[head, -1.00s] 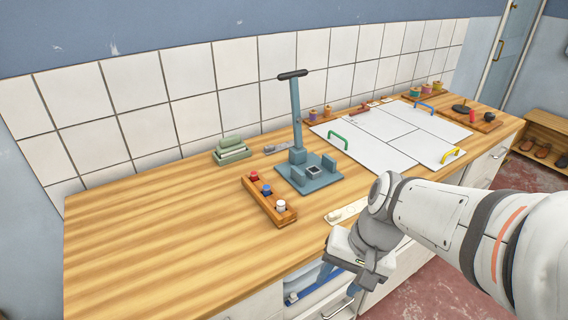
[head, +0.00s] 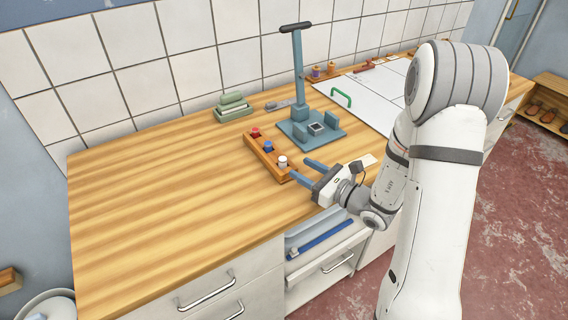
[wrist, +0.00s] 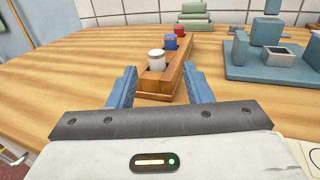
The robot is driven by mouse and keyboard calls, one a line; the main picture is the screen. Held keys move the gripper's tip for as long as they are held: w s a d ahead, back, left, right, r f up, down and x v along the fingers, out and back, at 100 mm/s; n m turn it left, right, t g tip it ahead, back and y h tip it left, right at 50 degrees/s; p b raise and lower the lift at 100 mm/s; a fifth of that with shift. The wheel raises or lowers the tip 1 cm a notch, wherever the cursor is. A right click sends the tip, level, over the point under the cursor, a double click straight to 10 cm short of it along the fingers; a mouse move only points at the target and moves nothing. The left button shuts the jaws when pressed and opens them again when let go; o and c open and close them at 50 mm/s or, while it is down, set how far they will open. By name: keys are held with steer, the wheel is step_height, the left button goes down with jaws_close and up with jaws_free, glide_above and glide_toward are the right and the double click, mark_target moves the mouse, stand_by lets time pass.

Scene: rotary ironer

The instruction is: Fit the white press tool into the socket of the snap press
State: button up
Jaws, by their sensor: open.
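The white press tool (head: 283,162) stands upright in the near end of a wooden rack (head: 259,155), in front of a blue tool (head: 268,147) and a red tool (head: 255,133). In the wrist view the white tool (wrist: 156,60) is straight ahead, beyond my fingertips and roughly midway between them. My gripper (head: 303,171) is open and empty, its two blue fingers pointing at the rack's near end. The teal snap press (head: 300,129) stands behind and right of the rack, with a square grey socket (head: 316,128) on its base; the socket (wrist: 278,53) looks empty.
Stacked green blocks (head: 233,106) and a small grey item (head: 279,105) lie at the back by the tiled wall. A white board with a green handle (head: 341,97) lies right of the press. An open drawer (head: 322,244) is below the counter's front edge. The left counter is clear.

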mark_target(283, 158)
steer(key=p+x, duration=0.1)
steer(key=x, duration=0.6)
steer(key=shift+a+r+p, duration=0.15)
steer(key=shift+a+p, duration=0.1)
steer(key=shift+p, duration=0.15)
jaws_close()
